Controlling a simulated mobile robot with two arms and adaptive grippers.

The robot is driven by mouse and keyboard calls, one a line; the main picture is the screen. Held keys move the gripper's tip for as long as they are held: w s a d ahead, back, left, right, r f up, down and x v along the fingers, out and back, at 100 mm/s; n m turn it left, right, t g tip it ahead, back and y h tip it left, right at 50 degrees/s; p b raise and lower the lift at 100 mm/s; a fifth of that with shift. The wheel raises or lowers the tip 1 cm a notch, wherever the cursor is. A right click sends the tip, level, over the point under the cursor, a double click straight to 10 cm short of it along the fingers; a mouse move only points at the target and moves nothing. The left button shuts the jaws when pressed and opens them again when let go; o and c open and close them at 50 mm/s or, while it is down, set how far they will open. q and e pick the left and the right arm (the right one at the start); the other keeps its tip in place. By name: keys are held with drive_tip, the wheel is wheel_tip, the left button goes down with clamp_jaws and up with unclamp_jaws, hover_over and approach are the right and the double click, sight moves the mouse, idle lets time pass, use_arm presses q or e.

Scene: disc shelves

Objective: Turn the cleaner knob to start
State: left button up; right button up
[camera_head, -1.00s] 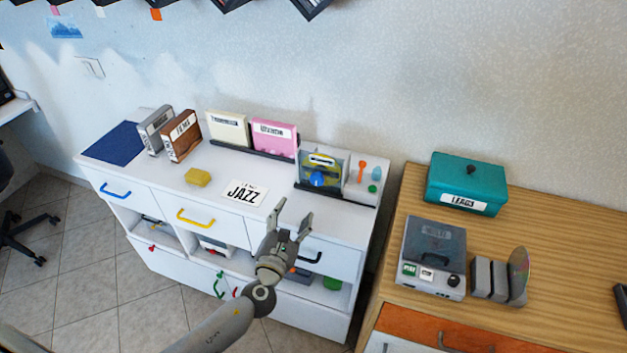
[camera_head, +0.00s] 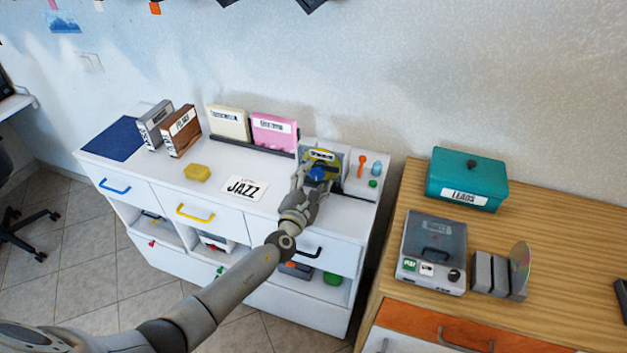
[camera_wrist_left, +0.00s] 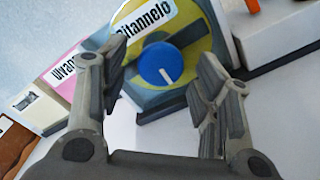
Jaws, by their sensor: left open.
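The cleaner (camera_head: 330,155) is a grey device with a yellow disc and a label, standing at the right end of the white cabinet top. Its blue round knob (camera_wrist_left: 160,65) has a white pointer line and faces my left wrist camera. My left gripper (camera_head: 309,178) is in front of the cleaner and partly covers it in the head view; the knob (camera_head: 318,172) shows only partly there. In the left wrist view the open fingers (camera_wrist_left: 157,80) are on either side of the knob, with gaps visible and nothing held. My right gripper is not in view.
A small orange tool (camera_head: 362,165) stands right of the cleaner. A wooden desk (camera_head: 550,270) is farther right.

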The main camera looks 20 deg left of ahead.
use_arm(q)
drive_tip(key=shift+w, duration=0.1)
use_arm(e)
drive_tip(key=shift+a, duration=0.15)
use_arm(q)
drive_tip(key=shift+c, duration=0.8)
drive_tip(key=c, duration=0.9)
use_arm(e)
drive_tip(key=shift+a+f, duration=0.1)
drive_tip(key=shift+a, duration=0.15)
